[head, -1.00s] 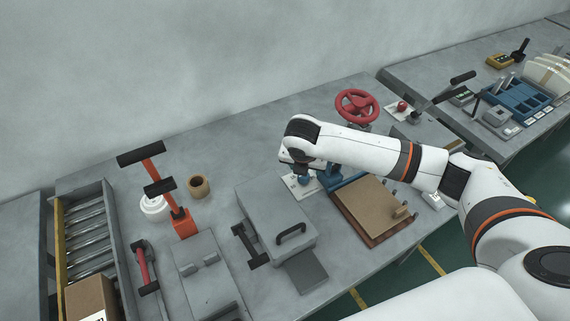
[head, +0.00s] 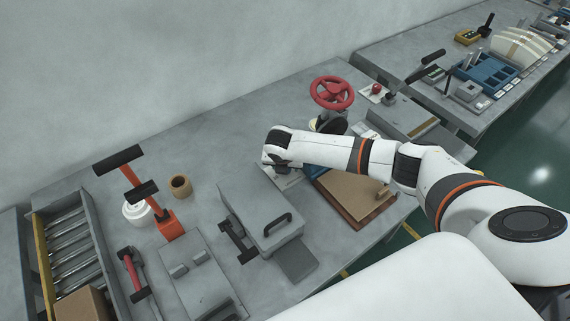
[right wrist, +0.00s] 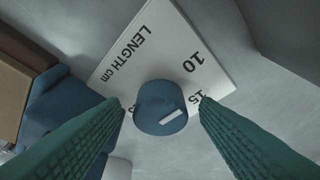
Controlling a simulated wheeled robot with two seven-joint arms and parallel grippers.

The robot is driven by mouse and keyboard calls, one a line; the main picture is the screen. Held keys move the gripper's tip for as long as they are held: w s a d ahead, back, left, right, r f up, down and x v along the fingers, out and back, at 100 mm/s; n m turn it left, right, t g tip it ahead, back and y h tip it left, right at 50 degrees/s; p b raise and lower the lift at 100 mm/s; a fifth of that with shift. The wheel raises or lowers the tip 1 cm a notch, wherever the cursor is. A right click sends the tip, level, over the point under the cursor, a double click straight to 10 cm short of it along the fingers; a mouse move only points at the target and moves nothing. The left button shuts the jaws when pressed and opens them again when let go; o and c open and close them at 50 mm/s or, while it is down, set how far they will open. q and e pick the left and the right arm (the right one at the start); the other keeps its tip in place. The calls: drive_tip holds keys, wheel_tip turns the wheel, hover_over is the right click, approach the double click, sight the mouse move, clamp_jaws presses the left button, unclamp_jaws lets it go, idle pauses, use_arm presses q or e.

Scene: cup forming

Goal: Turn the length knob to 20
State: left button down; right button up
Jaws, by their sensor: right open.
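The length knob (right wrist: 160,108) is a round blue knob with a white mark on its top. It sits on a white plate (right wrist: 125,72) printed "LENGTH cm", with 10 and 15 readable and other figures partly hidden. The white mark points roughly toward the 15 side. My right gripper (right wrist: 162,102) is open, its two green fingers on either side of the knob; I cannot tell whether they touch it. In the head view my right wrist (head: 282,143) covers the knob. My left gripper is not in view.
A blue part (right wrist: 58,105) and a brown board (right wrist: 22,85) lie left of the plate in the right wrist view. In the head view, a red handwheel (head: 332,92) stands behind my arm and a grey lidded box (head: 262,210) is in front.

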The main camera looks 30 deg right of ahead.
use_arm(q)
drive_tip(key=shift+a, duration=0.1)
use_arm(e)
drive_tip(key=shift+f, duration=0.15)
drive_tip(key=c, duration=1)
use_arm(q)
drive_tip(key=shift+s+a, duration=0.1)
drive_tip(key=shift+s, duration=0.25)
